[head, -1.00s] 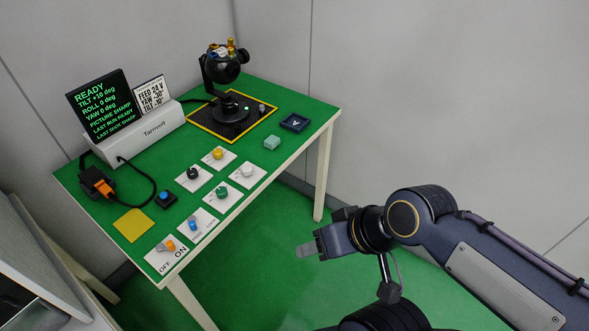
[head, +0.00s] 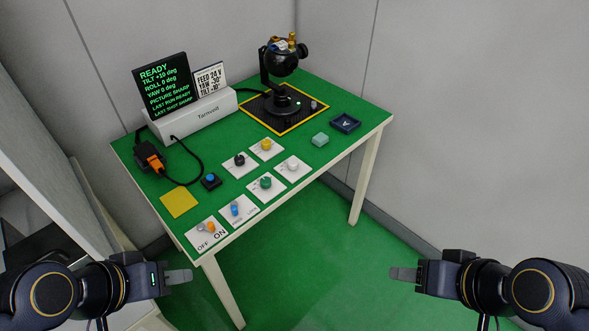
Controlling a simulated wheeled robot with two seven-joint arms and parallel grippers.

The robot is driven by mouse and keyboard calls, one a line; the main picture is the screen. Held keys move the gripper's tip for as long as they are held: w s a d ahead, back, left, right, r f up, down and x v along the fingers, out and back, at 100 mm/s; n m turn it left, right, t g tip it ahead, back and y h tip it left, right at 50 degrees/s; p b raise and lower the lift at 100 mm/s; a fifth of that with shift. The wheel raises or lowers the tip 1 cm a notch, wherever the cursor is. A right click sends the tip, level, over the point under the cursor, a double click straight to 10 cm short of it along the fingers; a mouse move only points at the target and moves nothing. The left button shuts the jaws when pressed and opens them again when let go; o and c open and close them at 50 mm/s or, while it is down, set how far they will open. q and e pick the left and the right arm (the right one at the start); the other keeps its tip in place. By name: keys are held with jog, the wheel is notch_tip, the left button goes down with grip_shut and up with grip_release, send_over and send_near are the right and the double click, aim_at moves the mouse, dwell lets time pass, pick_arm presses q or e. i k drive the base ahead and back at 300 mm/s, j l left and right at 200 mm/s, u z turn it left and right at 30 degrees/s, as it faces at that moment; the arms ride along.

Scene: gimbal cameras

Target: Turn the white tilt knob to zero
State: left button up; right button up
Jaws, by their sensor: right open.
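The white knob (head: 292,166) sits on its white plate at the right front of the green table, to the right of the green knob (head: 266,183). The display (head: 162,84) reads READY, TILT +10 deg, ROLL 0 deg, YAW 0 deg. The black gimbal camera (head: 283,65) stands on a dark pad at the back. My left gripper (head: 178,277) is low at left, in front of the table and apart from all knobs; its finger gap is not clear. My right gripper (head: 403,274) is open and empty at lower right, well away from the white knob.
Yellow (head: 266,144), black (head: 239,159) and blue (head: 236,208) knobs and an ON/OFF switch (head: 209,228) are near the white one. A teal block (head: 320,139) and dark tray (head: 345,123) lie behind it. Floor between the grippers is clear.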

aim_at(292, 164)
jog(key=i+l+u, duration=0.15)
jog(key=u, duration=0.3)
jog(key=i+l+u, duration=0.2)
jog(key=u, duration=0.2)
jog(key=i+l+u, duration=0.25)
jog(key=u, duration=0.2)
